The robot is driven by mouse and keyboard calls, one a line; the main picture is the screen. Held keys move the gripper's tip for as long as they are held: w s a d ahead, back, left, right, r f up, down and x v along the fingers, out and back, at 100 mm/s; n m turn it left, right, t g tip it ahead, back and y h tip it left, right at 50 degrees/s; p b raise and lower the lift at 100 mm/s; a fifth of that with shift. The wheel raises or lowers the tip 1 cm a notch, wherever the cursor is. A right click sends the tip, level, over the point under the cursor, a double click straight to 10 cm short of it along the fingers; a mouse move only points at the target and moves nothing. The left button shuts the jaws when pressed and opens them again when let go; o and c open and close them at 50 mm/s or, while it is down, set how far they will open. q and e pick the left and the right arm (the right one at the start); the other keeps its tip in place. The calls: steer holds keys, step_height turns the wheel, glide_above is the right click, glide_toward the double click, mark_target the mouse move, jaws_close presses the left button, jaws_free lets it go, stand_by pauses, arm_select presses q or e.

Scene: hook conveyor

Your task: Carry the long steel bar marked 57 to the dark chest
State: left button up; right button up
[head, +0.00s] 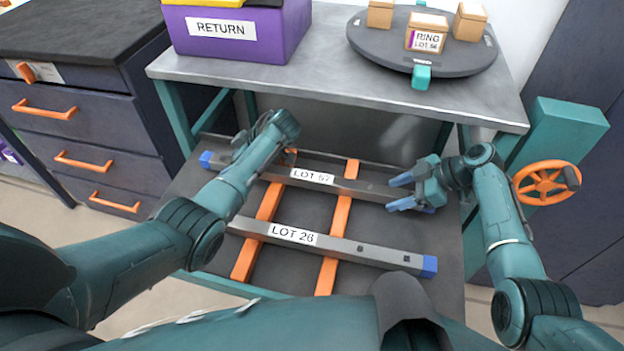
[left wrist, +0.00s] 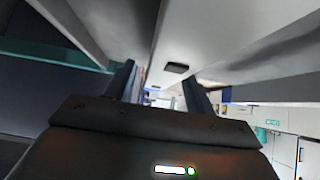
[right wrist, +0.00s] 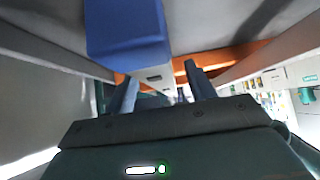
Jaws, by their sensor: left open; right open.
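The long steel bar marked LOT 57 (head: 345,184) lies across two orange supports on the lower shelf, with blue ends. The dark chest (head: 85,130) with orange drawer handles stands at the left. My left gripper (head: 243,143) is at the bar's left part, partly hidden by my own arm; in the left wrist view its open fingers (left wrist: 158,90) have a grey bar surface between them. My right gripper (head: 400,192) is open at the bar's right end; in the right wrist view the blue end (right wrist: 128,30) is close by its fingers. Contact cannot be told.
A second bar marked LOT 26 (head: 345,247) lies nearer on the same orange supports (head: 328,270). Above the shelf is a grey worktop (head: 320,65) with a purple RETURN bin (head: 270,45) and a round turntable (head: 375,50) with boxes. An orange handwheel (head: 545,183) is at the right.

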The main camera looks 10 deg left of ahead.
arm_select(q)
steer(key=shift+a+f, duration=0.15)
steer(key=shift+f, duration=0.05)
arm_select(e)
steer(key=shift+a+f, duration=0.15)
steer(key=shift+f, duration=0.05)
arm_select(q)
steer(key=shift+c, duration=0.5)
arm_select(e)
steer(key=shift+c, duration=0.5)
arm_select(q)
jaws_close()
arm_select(e)
jaws_close()
arm_select(q)
steer(key=shift+r, duration=0.1)
arm_select(e)
steer(key=shift+r, duration=0.15)
